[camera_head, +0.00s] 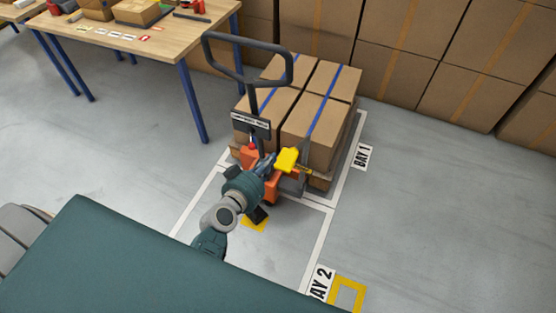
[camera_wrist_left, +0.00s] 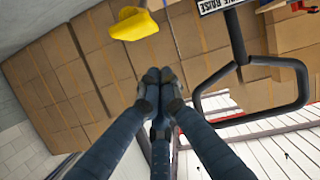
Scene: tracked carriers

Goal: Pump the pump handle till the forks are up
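An orange pallet truck (camera_head: 282,182) stands under boxes on a wooden pallet. Its tall black loop handle (camera_head: 247,79) rises on a post with a black-and-white label plate (camera_head: 251,126). A yellow grip (camera_head: 287,158) sits low at the right of the post; it also shows at the top of the left wrist view (camera_wrist_left: 134,23). My left gripper (camera_head: 266,160) is just left of the yellow grip in the head view, apart from it in the wrist view. Its fingertips (camera_wrist_left: 160,76) are together with nothing visible between them. The forks are hidden by the load. My right gripper is out of view.
Strapped cartons (camera_head: 322,115) form the load. A wooden workbench (camera_head: 150,42) with blue legs stands at the left, and stacked cartons (camera_head: 440,45) line the back. The grey floor at the right, past the Bay 1 sign (camera_head: 362,156), is clear.

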